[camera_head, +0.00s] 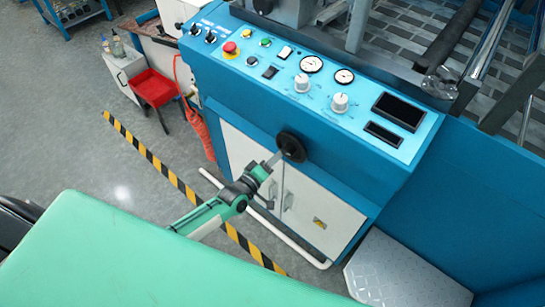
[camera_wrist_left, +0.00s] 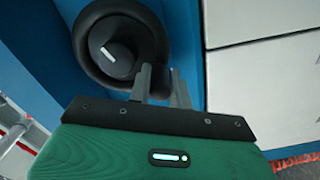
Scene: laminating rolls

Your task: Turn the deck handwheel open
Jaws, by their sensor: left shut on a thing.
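The deck handwheel (camera_head: 291,146) is a black round wheel on the blue front of the machine, below the control panel. In the left wrist view the handwheel (camera_wrist_left: 121,18) fills the upper left, with a dark hub bearing a pale mark (camera_wrist_left: 109,54). My left gripper (camera_head: 275,158) reaches up to the wheel from the lower left. In the left wrist view its grey fingers (camera_wrist_left: 161,82) are shut on the lower right part of the rim. The fingertips partly hide the rim there. My right gripper is not in view.
The blue control panel (camera_head: 262,84) with knobs, gauges and a red emergency button (camera_head: 230,47) sits above the wheel. White cabinet doors (camera_head: 305,202) are below. A patterned metal step (camera_head: 400,275) stands at lower right. A red bin (camera_head: 154,88) is at left.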

